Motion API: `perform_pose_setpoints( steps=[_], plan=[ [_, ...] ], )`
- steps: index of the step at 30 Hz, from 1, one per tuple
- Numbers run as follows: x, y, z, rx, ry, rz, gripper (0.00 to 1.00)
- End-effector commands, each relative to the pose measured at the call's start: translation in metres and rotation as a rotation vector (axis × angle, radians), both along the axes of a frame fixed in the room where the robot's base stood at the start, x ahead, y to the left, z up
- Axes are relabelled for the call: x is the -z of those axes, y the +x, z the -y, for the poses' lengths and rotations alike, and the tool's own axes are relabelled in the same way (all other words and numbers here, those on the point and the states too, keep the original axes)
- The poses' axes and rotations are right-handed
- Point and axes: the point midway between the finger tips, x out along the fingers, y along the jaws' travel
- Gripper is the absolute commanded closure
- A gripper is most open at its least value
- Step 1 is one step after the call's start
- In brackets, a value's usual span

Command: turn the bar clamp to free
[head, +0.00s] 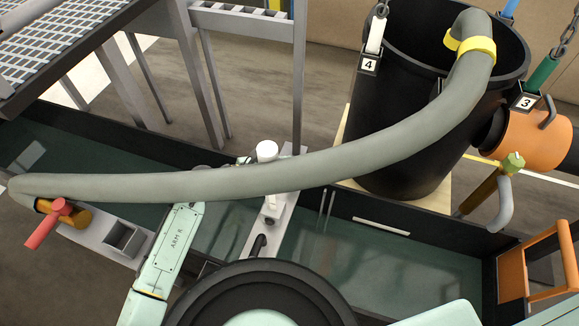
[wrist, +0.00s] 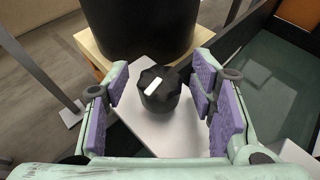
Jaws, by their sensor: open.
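In the wrist view a black fluted knob (wrist: 158,97) with a white pointer mark (wrist: 153,86) on top stands on a pale flat bar (wrist: 137,128). It looks like the bar clamp's knob. The pointer lies slantwise, from lower left to upper right. My gripper (wrist: 161,85) is open, with purple-padded fingers on both sides of the knob and visible gaps between pads and knob. In the head view the pale bar (head: 271,205) crosses the flume. The grey hose passes in front there and hides the knob and my fingers.
The thick grey hose (head: 220,183) arches across the head view into a black bin (head: 400,140), which stands on a wooden base (head: 437,194) beyond the bar. A white-topped post (head: 267,151) rises at the bar. The dark-rimmed glass flume (head: 345,260) runs below. An orange pipe (head: 535,140) is at right.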

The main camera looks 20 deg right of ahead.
Motion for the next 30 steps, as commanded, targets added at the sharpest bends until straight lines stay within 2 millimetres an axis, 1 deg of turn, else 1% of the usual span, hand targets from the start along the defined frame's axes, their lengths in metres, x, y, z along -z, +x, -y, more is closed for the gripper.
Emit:
perform_pose_setpoints(
  steps=[9,30],
  plan=[
    [0.0012,0.0003,0.0025,0.000,0.000,0.001,0.50],
    [0.0009,0.0005,0.0023,0.000,0.000,0.001,0.96]
  ],
)
